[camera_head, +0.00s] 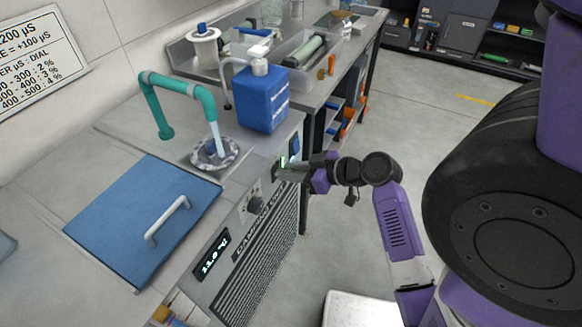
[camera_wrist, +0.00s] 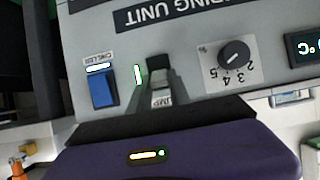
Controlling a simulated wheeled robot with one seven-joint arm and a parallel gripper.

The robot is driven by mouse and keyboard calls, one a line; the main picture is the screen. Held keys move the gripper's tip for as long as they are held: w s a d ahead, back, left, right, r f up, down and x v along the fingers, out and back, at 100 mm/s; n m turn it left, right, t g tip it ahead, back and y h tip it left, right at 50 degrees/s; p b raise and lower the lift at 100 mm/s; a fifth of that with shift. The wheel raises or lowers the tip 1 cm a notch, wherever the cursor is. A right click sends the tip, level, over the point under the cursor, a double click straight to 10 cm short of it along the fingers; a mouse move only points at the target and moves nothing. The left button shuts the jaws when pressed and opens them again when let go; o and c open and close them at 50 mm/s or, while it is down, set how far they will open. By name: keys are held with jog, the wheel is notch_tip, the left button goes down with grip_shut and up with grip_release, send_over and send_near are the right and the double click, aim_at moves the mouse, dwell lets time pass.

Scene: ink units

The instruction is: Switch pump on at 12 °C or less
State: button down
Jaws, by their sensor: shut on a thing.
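My gripper (camera_head: 290,170) is at the front panel of the grey unit, near the panel's right end. In the wrist view its fingertips (camera_wrist: 160,80) are closed together on the pump switch, which they largely hide; part of its label shows. A blue chiller switch (camera_wrist: 103,93) with a lit bar stands to its left, apart from the fingers. A narrow lit strip (camera_wrist: 138,75) shines between them. The temperature display (camera_head: 212,257) seems to read about 23 °C, in small digits; only its edge shows in the wrist view (camera_wrist: 305,47).
A numbered dial (camera_wrist: 234,55) sits right of the fingers. Above the panel are a blue bottle (camera_head: 262,98), a teal pipe (camera_head: 178,83) running water into a round drain, and a blue lid (camera_head: 130,215) with a handle. A wall sign (camera_head: 38,60) hangs at left. Floor space lies right.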

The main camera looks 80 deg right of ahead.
jog(key=c, duration=1.2)
grip_release()
jog(key=v, duration=0.7)
jog(key=shift+s+r, duration=0.2)
jog(key=shift+s, duration=0.15)
